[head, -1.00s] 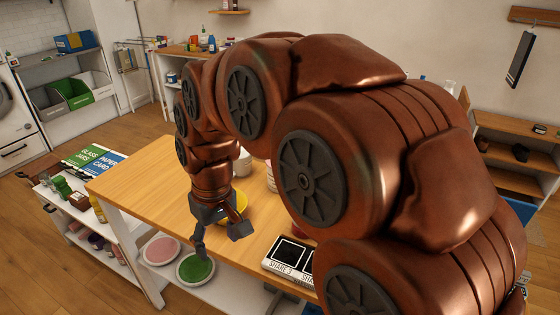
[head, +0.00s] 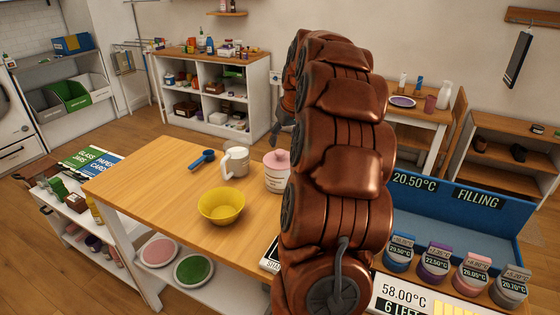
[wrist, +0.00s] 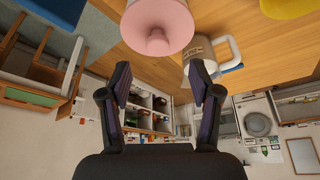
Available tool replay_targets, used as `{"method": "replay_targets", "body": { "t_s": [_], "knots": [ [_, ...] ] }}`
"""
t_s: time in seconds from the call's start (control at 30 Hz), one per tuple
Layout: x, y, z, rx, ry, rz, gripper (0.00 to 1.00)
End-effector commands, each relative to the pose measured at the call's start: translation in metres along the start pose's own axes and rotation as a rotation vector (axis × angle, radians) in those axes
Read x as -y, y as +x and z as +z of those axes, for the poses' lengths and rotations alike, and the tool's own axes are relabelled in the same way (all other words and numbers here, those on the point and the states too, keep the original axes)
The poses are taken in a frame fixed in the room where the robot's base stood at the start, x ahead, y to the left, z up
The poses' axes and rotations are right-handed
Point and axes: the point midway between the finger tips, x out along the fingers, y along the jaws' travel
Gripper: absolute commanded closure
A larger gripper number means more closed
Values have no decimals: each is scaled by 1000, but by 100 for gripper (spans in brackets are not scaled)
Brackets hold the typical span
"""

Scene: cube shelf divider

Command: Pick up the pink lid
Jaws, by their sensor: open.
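The pink lid (head: 277,161), with a small knob, sits on a white canister (head: 275,181) on the wooden table, just left of my arm in the head view. In the wrist view the lid (wrist: 158,22) shows at the top centre, above the gap between my fingers, with its knob facing the camera. My gripper (wrist: 161,82) is open and empty, with its two fingers apart and not touching the lid. In the head view only a grey finger of it shows beside my arm; the rest is hidden.
A white mug (head: 235,162) stands close to the canister's left. A yellow bowl (head: 221,207) and a blue scoop (head: 203,159) are also on the table (head: 150,185). A blue bin (head: 470,235) with several small jars in front stands to the right. The table's left part is clear.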

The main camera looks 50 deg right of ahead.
Motion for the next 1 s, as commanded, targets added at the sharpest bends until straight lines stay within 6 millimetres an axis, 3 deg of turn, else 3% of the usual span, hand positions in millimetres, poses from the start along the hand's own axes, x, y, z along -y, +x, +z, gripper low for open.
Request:
{"method": "replay_targets", "body": {
  "t_s": [0.37,0.7,0.93,1.0],
  "knots": [
    [-1,26,-2,1,1,0,37],
    [-3,68,-4,1,0,-1,37],
    [-4,72,-4,-2,0,1,37],
    [-4,72,-4,-2,0,0,42]
  ]
}}
